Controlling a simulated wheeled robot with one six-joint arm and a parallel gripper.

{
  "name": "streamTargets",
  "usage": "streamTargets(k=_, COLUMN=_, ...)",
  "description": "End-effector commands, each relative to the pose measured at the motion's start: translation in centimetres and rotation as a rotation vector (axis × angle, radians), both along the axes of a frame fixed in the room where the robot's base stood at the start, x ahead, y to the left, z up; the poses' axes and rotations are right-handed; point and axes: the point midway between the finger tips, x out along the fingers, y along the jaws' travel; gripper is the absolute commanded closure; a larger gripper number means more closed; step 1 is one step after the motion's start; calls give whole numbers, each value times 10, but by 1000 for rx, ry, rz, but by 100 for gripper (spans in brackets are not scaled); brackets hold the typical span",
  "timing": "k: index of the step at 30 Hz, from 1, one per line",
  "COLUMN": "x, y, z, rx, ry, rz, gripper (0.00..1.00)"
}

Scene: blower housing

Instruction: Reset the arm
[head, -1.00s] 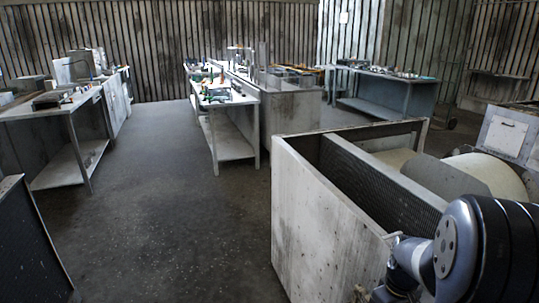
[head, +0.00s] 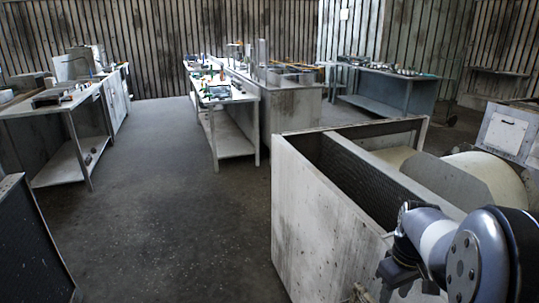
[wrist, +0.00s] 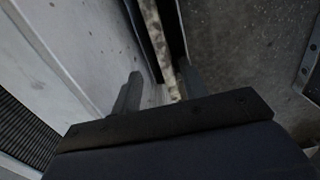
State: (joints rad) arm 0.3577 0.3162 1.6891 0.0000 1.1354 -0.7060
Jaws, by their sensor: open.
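My arm shows at the lower right of the head view, over the near corner of the blower housing (head: 320,225). The housing is a worn grey-white box with an open top and dark mesh inside. My gripper (head: 392,285) hangs low beside the housing's near end, partly cut off by the frame edge. In the wrist view my gripper (wrist: 160,90) has its two fingers apart with nothing between them. A pale panel wall (wrist: 75,60) is close to the left finger, and dark floor lies to the right.
A pale drum (head: 490,175) lies inside the housing's right side. Workbenches stand at the left (head: 60,108) and centre (head: 235,140), with tools on top. A dark panel (head: 30,240) stands at the lower left. The floor (head: 170,210) between is clear.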

Motion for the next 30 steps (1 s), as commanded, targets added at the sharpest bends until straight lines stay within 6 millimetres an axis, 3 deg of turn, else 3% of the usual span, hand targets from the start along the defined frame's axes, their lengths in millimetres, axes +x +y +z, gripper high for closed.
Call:
streamTargets(k=9, x=0, y=0, z=68, rx=-1, ry=-1, rz=0, gripper=58)
streamTargets(k=30, x=0, y=0, z=176, rx=0, ry=0, rz=0, gripper=58)
